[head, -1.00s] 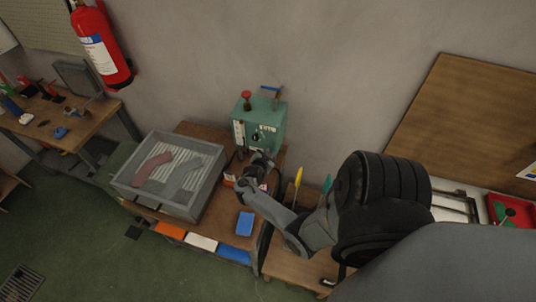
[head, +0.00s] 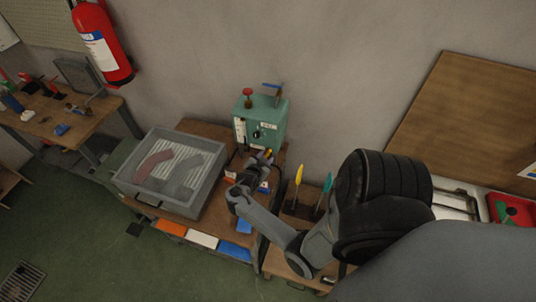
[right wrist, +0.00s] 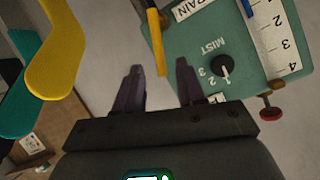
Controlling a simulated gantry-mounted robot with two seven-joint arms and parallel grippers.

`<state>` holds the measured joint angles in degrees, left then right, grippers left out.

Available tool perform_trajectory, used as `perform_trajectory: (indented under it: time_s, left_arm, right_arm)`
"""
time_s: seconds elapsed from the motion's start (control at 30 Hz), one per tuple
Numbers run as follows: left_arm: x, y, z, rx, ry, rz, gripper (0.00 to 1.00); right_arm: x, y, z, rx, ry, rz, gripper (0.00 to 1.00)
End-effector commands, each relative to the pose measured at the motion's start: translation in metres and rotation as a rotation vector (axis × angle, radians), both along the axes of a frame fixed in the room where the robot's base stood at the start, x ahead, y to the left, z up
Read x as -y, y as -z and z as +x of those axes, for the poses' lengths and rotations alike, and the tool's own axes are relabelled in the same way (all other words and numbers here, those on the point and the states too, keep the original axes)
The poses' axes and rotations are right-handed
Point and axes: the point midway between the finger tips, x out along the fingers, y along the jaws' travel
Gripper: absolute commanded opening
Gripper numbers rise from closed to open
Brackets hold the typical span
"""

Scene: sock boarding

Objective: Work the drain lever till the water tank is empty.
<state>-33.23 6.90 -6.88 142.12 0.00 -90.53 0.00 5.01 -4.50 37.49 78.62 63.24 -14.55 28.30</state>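The teal tank unit (head: 272,116) stands against the wall, with a red knob (head: 248,92) and a blue-handled lever (head: 271,86) on top. The right wrist view shows its panel (right wrist: 205,45) upside down, with a "MIST" dial (right wrist: 222,66), a "DRAIN" label (right wrist: 192,8) and a numbered white gauge (right wrist: 272,35); I cannot read the water level. A yellow-and-black lever (right wrist: 154,38) sits beside the label. My right gripper (right wrist: 157,72) is open and empty, its fingertips on either side of the lever's end. Contact is unclear. My left gripper is out of view.
A grey tray (head: 126,185) with a pink and a grey sock shape stands left of the unit. Yellow (head: 298,174) and teal (head: 327,182) upright forms stand close right of my forearm.

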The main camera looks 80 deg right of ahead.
Motion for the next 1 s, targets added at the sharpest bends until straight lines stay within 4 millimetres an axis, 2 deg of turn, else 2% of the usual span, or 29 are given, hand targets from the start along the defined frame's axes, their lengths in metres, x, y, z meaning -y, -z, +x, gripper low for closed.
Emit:
perform_trajectory:
  time_s: [0.1, 0.3, 0.77, 0.87, 1.0]
  left_arm:
    - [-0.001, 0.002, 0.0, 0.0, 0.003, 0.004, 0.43]
    - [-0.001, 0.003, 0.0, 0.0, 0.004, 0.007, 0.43]
    - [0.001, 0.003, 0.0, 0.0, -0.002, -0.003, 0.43]
    - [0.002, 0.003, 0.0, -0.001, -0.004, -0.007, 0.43]
    - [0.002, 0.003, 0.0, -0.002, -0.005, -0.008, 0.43]
  right_arm:
    - [-0.016, -0.006, 0.003, 0.001, 0.0, 0.001, 0.39]
    - [-0.03, -0.014, 0.006, 0.001, 0.0, 0.0, 0.39]
    - [-0.033, -0.016, 0.007, -0.008, -0.003, 0.003, 0.39]
    - [-0.036, -0.01, 0.008, -0.019, -0.013, 0.039, 0.39]
    - [-0.041, 0.002, 0.022, -0.018, -0.077, 0.134, 0.39]
